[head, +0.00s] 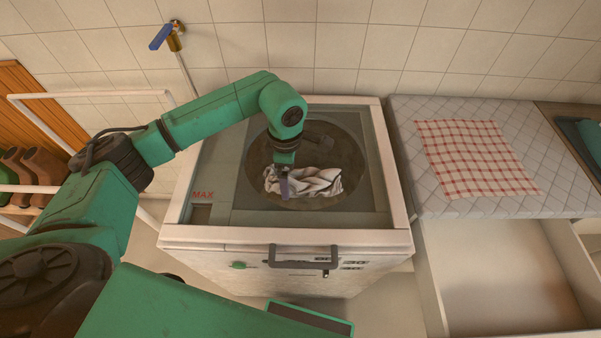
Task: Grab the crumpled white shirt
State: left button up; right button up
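The crumpled white shirt (318,182) lies bunched in the dark round drum (345,150) of a white top-loading machine (400,190). My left gripper (284,188) points down at the shirt's left part and overlaps it in the head view. A pale purple finger shows in front of the cloth. The finger gap is hidden, so I cannot tell whether it is open or shut, or whether it touches the shirt. My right gripper is not in view.
The machine's raised white rim surrounds the drum, and a dark handle (300,264) is on its front. At right, a red checked cloth (475,158) lies on a quilted counter cover (405,135) above an open, empty drawer (510,275). Brown boots (35,168) stand at left.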

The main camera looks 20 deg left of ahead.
pick_arm(q)
notch_tip(320, 180, down, 2)
jog(key=c, duration=1.3)
jog(key=shift+r, duration=0.2)
